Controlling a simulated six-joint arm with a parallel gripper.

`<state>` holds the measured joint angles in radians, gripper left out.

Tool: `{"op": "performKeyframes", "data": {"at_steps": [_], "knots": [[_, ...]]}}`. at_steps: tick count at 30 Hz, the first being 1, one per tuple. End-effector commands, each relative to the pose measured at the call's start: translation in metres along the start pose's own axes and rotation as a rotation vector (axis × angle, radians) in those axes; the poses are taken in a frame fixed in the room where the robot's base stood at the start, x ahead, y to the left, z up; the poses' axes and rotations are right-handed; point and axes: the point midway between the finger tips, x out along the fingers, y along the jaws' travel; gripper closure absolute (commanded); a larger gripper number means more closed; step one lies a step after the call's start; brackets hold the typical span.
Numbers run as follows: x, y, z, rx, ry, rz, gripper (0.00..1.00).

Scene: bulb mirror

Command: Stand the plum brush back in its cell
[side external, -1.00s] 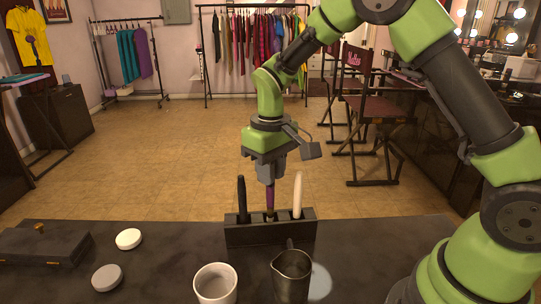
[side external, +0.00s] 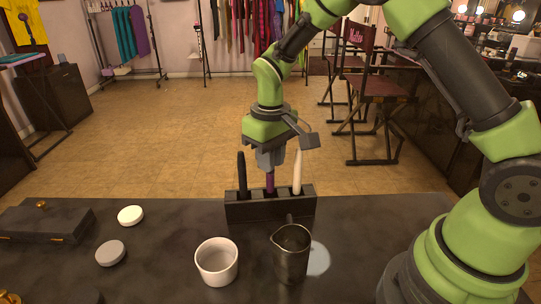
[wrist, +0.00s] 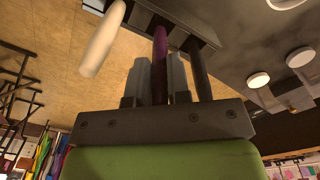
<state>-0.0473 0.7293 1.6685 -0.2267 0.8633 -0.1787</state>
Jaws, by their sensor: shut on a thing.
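The plum brush (side external: 270,183) is upright between the jaws of my gripper (side external: 270,165), which is shut on its upper part. Its lower end is hidden inside the middle cell of the dark holder (side external: 270,210). A black brush (side external: 242,176) stands in the left cell and a cream-white brush (side external: 297,175) in the right cell. In the wrist view the plum brush (wrist: 160,45) runs from between the fingertips (wrist: 158,72) into the holder (wrist: 175,14). I cannot tell whether it touches the cell floor.
A metal pitcher (side external: 291,255) stands just in front of the holder, its handle towards it. A white cup (side external: 217,262) is left of it. Two round lids (side external: 130,215) and a dark box (side external: 45,222) lie at the left. The tabletop (side external: 380,225) right of the holder is clear.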

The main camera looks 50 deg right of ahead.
Motion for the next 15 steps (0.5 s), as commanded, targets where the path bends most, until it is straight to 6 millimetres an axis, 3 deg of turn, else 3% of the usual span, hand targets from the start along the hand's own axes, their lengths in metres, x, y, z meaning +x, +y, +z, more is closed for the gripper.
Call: {"op": "performKeyframes", "data": {"at_steps": [15], "knots": [[0.0109, 0.0000, 0.0003, 0.000, -0.002, 0.000, 1.00]]}}
